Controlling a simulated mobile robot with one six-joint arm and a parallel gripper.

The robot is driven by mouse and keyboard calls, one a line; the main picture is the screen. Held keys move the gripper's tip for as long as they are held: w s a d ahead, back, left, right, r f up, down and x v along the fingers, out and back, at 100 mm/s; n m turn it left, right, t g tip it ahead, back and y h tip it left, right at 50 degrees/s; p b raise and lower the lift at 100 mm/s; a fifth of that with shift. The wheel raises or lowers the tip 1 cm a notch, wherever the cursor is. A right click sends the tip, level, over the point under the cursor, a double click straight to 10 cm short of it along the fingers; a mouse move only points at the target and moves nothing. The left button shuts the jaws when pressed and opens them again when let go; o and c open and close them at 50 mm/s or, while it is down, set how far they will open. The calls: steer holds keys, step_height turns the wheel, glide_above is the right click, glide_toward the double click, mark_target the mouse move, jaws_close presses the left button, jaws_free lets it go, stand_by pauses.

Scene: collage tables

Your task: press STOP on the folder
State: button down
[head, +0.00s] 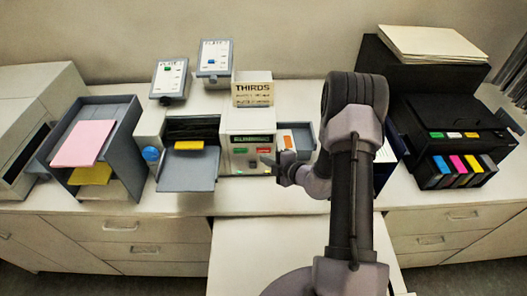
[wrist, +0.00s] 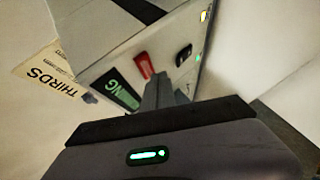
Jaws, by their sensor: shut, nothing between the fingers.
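The folder (head: 238,121) is the white machine in the middle of the counter. Its dark display (head: 254,139) carries green letters that look like RUNNING; it also shows in the wrist view (wrist: 122,90). Below the display are a green button (head: 239,151) and a red button (head: 265,150); the red one is clear in the wrist view (wrist: 145,65), its label unreadable. My gripper (head: 268,161) is shut and empty, close in front of the panel. In the wrist view its fingertips (wrist: 165,86) are just beside the red button; I cannot tell whether they touch.
A sign reading THIRDS (head: 252,88) stands on the folder. A grey tray (head: 188,172) projects to its left, beside a blue knob (head: 151,154). A stand with pink paper (head: 83,143) is farther left. A black printer (head: 445,118) stands right, behind my arm.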

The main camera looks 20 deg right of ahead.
steer(key=shift+w, duration=0.1)
steer(key=shift+w+d, duration=0.15)
steer(key=shift+w, duration=0.1)
steer(key=shift+w+d, duration=0.15)
steer(key=shift+w, duration=0.25)
stand_by(0.7)
steer(key=shift+s+a, duration=0.35)
steer(key=shift+s, duration=0.45)
steer(key=s, duration=0.1)
steer(key=s+a, duration=0.1)
steer(key=s, duration=0.1)
steer(key=s+a, duration=0.1)
steer(key=shift+s, duration=0.3)
